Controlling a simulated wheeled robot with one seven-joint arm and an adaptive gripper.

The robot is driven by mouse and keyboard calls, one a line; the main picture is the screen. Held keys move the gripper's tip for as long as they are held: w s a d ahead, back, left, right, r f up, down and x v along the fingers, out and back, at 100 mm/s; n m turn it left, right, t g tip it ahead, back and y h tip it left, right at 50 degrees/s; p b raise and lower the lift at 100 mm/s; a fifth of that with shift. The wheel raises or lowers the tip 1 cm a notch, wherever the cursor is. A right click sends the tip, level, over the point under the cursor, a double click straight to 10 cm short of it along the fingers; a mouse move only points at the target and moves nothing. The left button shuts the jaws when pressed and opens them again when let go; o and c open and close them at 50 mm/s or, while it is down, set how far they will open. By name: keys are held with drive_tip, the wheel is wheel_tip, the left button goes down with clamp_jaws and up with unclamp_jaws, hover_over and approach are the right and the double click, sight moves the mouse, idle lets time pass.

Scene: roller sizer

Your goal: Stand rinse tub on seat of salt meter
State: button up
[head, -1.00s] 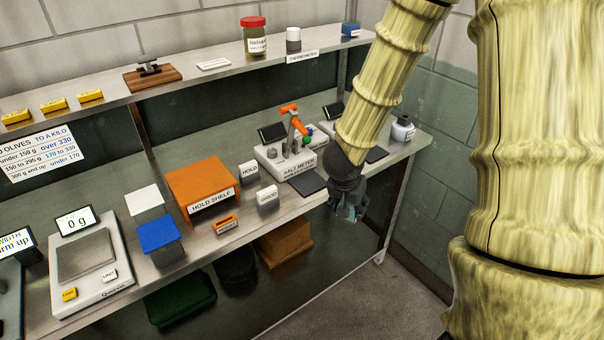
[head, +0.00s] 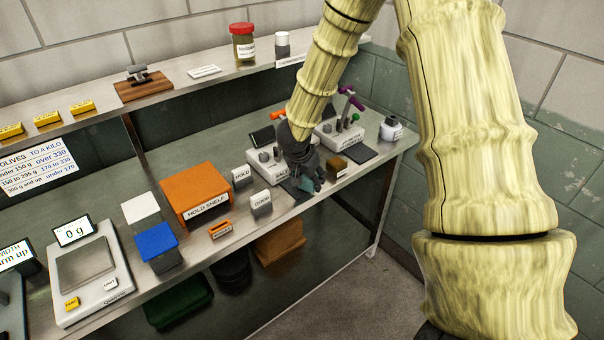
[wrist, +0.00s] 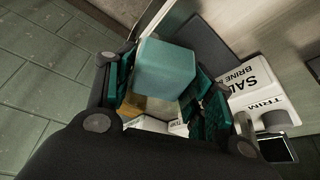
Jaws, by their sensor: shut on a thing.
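The rinse tub, a pale teal block-like thing (wrist: 165,68), sits between the dark teal fingers of my gripper (wrist: 160,95) in the wrist view. My gripper (head: 307,180) is shut on it in the head view, where the tub is hard to tell from the fingers. The salt meter (head: 264,165) is a pale box just left of my gripper; its label also shows in the wrist view (wrist: 255,92). A dark flat pad (head: 292,190) in front of the meter, apparently its seat, is partly hidden by my gripper. I cannot tell whether the tub touches the pad.
A second meter (head: 330,138) with a purple lever stands right of my gripper, with a brown block (head: 337,164) in front. A white bottle (head: 391,129) stands further right. HOLD (head: 241,178) and GOOD (head: 260,201) signs and the orange hold shelf (head: 203,182) are left.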

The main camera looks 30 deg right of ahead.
sight(302, 175)
drive_tip(key=shift+w+r, duration=0.1)
drive_tip(key=shift+w, duration=0.35)
drive_tip(key=w+p, duration=0.1)
drive_tip(key=w, duration=0.1)
drive_tip(key=shift+w+a, duration=0.15)
drive_tip(key=shift+w, duration=0.15)
drive_tip(key=shift+f, duration=0.85)
drive_tip(key=shift+s+f, duration=0.1)
drive_tip(key=shift+f, duration=0.05)
drive_tip(key=o, duration=0.8)
drive_tip(key=v, duration=1.2)
